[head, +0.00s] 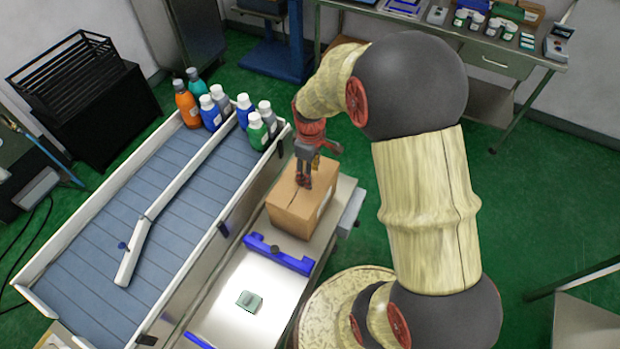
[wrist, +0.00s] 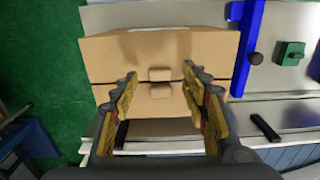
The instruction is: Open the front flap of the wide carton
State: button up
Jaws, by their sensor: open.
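The wide carton (head: 289,217) is a brown cardboard box on the metal surface beside the conveyor. In the wrist view the carton (wrist: 205,45) fills the middle. Its top flaps lie flat and meet at a dark seam, with a small tab (wrist: 160,74) on one side of the seam and another tab (wrist: 160,91) on the other. My gripper (head: 304,184) is over the carton's top. In the wrist view my gripper (wrist: 160,80) is open, its fingers on either side of the tabs with nothing between them. I cannot tell whether the fingertips touch the cardboard.
A blue guide bar (head: 278,254) crosses the metal surface close to the carton, and a small grey-green block (head: 249,301) lies beyond it. The conveyor (head: 120,215) runs alongside on the left, with several bottles (head: 213,112) at its far end. A workbench stands at the back right.

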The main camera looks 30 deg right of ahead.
aim_at(315, 184)
jog(key=shift+f, duration=1.35)
jog(key=shift+c, duration=0.8)
grip_shut()
